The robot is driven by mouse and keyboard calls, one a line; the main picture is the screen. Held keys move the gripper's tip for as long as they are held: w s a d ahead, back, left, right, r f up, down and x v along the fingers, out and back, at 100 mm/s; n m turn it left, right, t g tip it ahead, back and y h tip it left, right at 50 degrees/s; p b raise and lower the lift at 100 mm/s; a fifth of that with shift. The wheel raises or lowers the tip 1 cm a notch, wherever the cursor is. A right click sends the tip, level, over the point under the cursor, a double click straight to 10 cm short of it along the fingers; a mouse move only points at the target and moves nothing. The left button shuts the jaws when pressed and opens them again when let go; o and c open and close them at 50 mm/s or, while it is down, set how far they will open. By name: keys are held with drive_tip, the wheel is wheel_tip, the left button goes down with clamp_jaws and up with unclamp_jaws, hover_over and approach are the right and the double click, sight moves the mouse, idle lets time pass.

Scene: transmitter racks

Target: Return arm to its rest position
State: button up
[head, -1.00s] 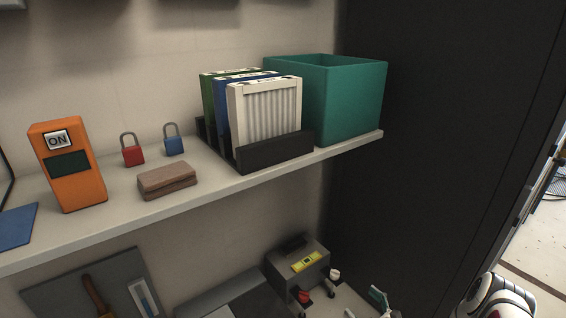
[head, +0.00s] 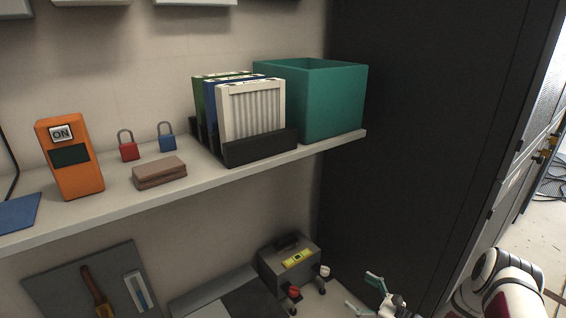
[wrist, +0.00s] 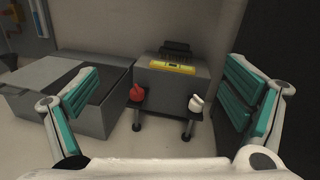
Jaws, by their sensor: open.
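My gripper (wrist: 165,110) is open in the wrist view, with its two teal-padded fingers spread wide and nothing between them. In the head view my gripper (head: 364,292) shows low at the right of centre, below the shelf and partly cut off by the bottom edge. My white arm (head: 505,285) is at the lower right corner of the head view. Beyond the fingers in the wrist view are a small stand with a red item (wrist: 136,93) and a white item (wrist: 196,103) on it, apart from the fingers.
The shelf (head: 130,208) holds an orange tester (head: 85,180), two padlocks, a brown block (head: 160,172), filters in a black rack (head: 262,148) and a teal bin (head: 335,105). A grey toolbox (head: 305,265) stands below. A dark cabinet wall (head: 410,130) is at the right.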

drive_tip(key=a+r+n+g+y, duration=0.1)
drive_tip(key=a+r+n+g, duration=0.15)
drive_tip(key=r, duration=0.45)
drive_tip(key=s+a+r+n+g+y, duration=0.1)
drive_tip(key=a+r+n+g, duration=0.2)
drive_tip(key=r, duration=0.4)
drive_tip(key=a+r+n+g+y, duration=0.1)
drive_tip(key=a+r+n+g, duration=0.2)
drive_tip(key=r, duration=0.5)
drive_tip(key=s+a+r+n+g+h, duration=0.4)
drive_tip(key=s+r+n+g, duration=0.3)
drive_tip(key=s+r, duration=0.65)
drive_tip(key=s+r+n+h, duration=0.3)
drive_tip(key=s+r, duration=0.2)
drive_tip(key=s, duration=0.3)
drive_tip(key=s+r+n+h, duration=0.35)
drive_tip(key=s+r, duration=0.25)
drive_tip(key=s, duration=0.2)
drive_tip(key=s+d+f+n+t+h, duration=0.1)
drive_tip(key=s+d+n+t+h, duration=0.35)
drive_tip(key=s, duration=1.05)
wheel_tip(320, 180, up, 37)
drive_tip(key=d+t+p, duration=0.2)
drive_tip(key=p, duration=3.3)
drive_tip(key=shift+w+d+f+m+h, duration=0.2)
drive_tip(key=shift+d+m+h, duration=0.1)
drive_tip(key=shift+m+h, duration=0.1)
